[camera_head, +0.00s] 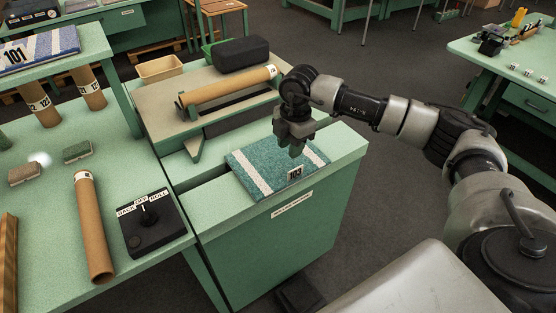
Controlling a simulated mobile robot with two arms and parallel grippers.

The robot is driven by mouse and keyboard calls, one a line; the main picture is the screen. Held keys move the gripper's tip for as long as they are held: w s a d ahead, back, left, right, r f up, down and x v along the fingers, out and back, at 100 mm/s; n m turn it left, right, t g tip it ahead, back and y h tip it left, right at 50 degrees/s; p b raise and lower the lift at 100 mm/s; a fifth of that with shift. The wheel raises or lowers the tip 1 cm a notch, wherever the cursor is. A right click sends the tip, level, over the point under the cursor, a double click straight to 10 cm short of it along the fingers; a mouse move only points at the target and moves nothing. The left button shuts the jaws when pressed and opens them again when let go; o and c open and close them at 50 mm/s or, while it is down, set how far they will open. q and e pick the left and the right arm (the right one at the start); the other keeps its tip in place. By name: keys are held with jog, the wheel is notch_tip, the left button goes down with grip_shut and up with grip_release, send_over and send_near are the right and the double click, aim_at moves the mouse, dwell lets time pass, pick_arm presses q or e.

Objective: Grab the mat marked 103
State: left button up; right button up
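The mat marked 103 (258,180) is teal with two pale stripes. It lies flat on the green cabinet top, its number label near the front edge. My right gripper (296,150) is over the far right part of the mat, pointing down. The fingers are dark and small, and I cannot tell whether they are apart or touch the mat. The gripper hides part of the mat's far edge. My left gripper is not in view.
Behind the mat stands a machine with a cardboard tube (228,87) and a black box (241,54). A switch box (150,222) and another tube (93,230) are on the left bench. A mat marked 101 (45,48) lies on a raised shelf at upper left.

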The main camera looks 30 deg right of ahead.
aim_at(295, 169)
jog(key=shift+d+f+m+h, duration=0.15)
jog(key=shift+d+m+h, duration=0.1)
jog(key=shift+d, duration=0.35)
jog(key=shift+d+f+m+h, duration=0.15)
jog(key=shift+d+h, duration=0.1)
jog(key=shift+d, duration=0.3)
notch_tip(295, 169, down, 4)
jog(key=shift+r+p, duration=0.2)
jog(key=shift+p, duration=0.35)
jog(key=f+p, duration=0.1)
jog(key=f, duration=0.1)
jog(key=f+p, duration=0.1)
jog(key=f, duration=0.1)
jog(key=shift+s+a+f, duration=0.1)
jog(key=shift+a+f, duration=0.1)
jog(key=shift+f, duration=0.75)
grip_shut()
